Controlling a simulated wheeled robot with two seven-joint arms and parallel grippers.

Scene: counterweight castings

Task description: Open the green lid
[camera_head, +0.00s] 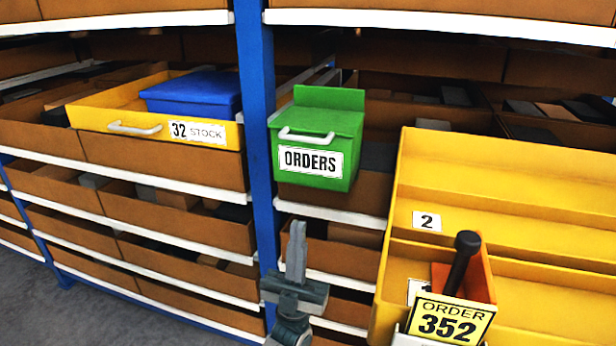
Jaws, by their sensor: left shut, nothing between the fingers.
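A green box (293,182) labelled ORDERS sits on the shelf right of a blue upright. Its green lid (330,118) lies down over the top, with a white handle (306,138) at its front edge. A raised green panel stands at its back. My left gripper (297,228) is shut and empty, pointing up, below the green box and apart from the lid and handle. My right gripper is not in view.
Left of the blue upright (258,110) is a yellow drawer (95,112) labelled 32 STOCK with a blue box (195,93). A large yellow rack (500,175) stands at right, near an orange bin (480,285) labelled ORDER 352 holding a dark-handled object (461,262).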

